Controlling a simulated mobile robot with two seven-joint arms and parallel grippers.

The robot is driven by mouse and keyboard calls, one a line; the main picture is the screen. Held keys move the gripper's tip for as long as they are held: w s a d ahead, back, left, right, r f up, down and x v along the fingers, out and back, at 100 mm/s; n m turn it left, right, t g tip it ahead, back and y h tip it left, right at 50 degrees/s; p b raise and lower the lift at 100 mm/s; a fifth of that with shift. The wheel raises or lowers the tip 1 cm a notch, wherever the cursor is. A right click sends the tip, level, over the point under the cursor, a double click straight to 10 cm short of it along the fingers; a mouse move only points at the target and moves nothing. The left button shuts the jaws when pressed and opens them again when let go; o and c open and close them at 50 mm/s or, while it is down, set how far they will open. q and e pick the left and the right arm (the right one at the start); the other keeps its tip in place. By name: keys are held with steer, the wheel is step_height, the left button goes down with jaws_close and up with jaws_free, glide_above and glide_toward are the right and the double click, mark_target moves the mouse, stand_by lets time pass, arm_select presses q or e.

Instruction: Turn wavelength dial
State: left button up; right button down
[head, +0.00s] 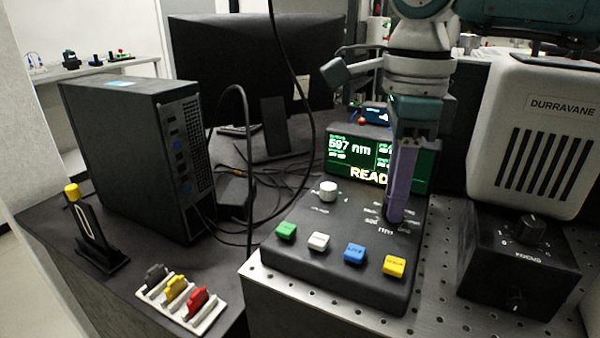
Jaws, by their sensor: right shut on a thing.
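The black spectrometer control panel (325,262) sits on a perforated metal bench top. My right gripper (396,218) reaches down from above, its fingers at the panel's right side just above the "nm" label. It is shut on the wavelength dial, which the fingers hide. A white knob (328,189) stands free on the panel, left of the gripper. The green display (350,160) behind shows a reading in nm, its first digit unclear, and "READ", partly covered by the gripper. My left gripper is out of view.
Green, white, blue and yellow buttons (395,266) line the panel's front. A black box with knobs (519,262) and a white DURRAVANE housing (540,130) stand right. A computer tower (125,150), cables and a tray of coloured clips (205,325) are left.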

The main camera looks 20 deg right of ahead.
steer(key=shift+n, duration=0.8)
steer(key=shift+b, duration=0.3)
steer(key=c, duration=0.6)
jaws_free()
step_height(320, 180, up, 10)
steer(key=shift+a, duration=0.1)
